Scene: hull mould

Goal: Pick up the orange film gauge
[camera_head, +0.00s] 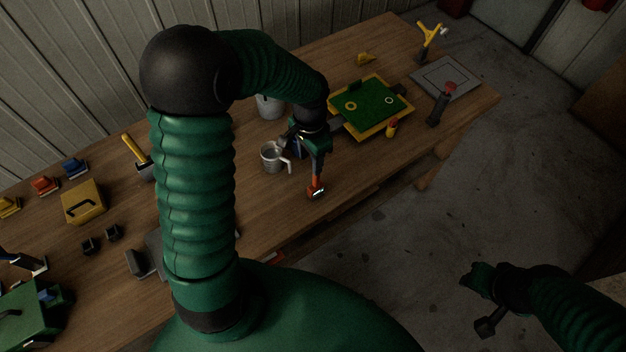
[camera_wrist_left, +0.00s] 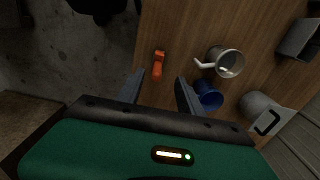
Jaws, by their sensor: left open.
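The orange film gauge (camera_head: 316,191) lies on the wooden table near its front edge, just below my left gripper in the head view. In the left wrist view the gauge (camera_wrist_left: 158,66) is a small orange piece just ahead of the gap between the fingers. My left gripper (camera_head: 317,175) is open and points down at the gauge; its fingers (camera_wrist_left: 159,85) stand apart with nothing between them. Whether a finger touches the gauge I cannot tell. My right gripper (camera_head: 484,300) hangs over the floor at the lower right, away from the table.
A metal mug (camera_head: 270,158) and a blue cup (camera_wrist_left: 208,96) stand close beside my left gripper. A pale bucket (camera_head: 269,107) is behind them. A green tray with a yellow rim (camera_head: 371,133) lies to the right.

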